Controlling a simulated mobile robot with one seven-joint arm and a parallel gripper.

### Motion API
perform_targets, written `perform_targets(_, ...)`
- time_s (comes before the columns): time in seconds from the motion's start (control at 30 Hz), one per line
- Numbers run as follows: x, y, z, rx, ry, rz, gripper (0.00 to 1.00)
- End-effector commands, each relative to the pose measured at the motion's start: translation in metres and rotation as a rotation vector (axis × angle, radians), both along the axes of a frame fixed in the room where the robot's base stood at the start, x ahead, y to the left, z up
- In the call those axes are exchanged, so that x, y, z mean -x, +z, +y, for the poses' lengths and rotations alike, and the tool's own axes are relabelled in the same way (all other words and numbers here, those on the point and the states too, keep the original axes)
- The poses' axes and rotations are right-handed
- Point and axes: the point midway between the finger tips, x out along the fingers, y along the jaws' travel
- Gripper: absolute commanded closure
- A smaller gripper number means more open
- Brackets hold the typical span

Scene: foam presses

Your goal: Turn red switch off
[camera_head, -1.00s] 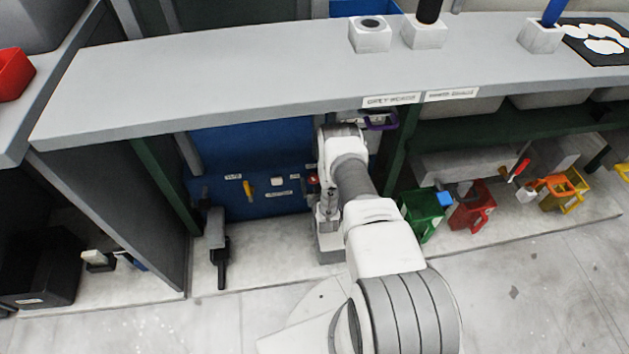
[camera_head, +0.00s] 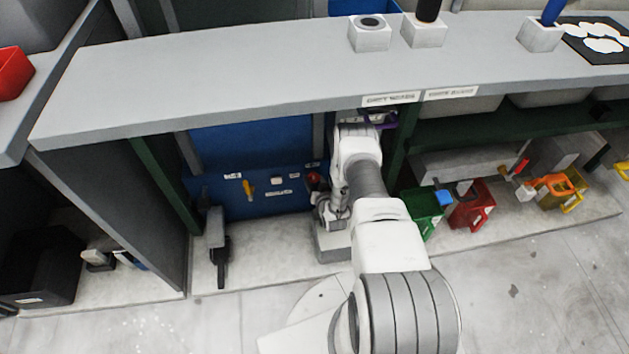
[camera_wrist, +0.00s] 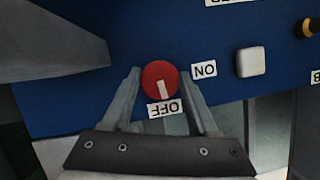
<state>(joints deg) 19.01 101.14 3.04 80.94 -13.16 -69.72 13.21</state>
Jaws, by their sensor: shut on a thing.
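The red switch (camera_wrist: 160,79) is a round knob on a blue panel (camera_wrist: 75,95). Its white mark points down in the wrist view, to the OFF label (camera_wrist: 165,108); the ON label (camera_wrist: 204,69) is at its right. My gripper (camera_wrist: 159,75) has one finger on each side of the knob and is shut on it. In the head view the red switch (camera_head: 313,178) shows at the right end of the blue panel (camera_head: 250,203), partly behind my arm.
A white square button (camera_wrist: 251,62) and a yellow knob (camera_wrist: 306,28) sit on the same panel. A grey counter (camera_head: 230,80) overhangs the panel. A green container (camera_head: 421,213) and a red container (camera_head: 472,206) stand to the right of my arm.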

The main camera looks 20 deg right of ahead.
Motion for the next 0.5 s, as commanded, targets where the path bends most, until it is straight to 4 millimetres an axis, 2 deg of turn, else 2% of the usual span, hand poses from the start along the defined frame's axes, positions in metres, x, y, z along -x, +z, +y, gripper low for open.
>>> perform_targets(0.2, -0.0004, 0.0001, -0.0010, -0.113, 0.000, -0.024, 0.96)
perform_targets(0.5, -0.0006, 0.0002, -0.0007, -0.123, -0.001, -0.026, 0.96)
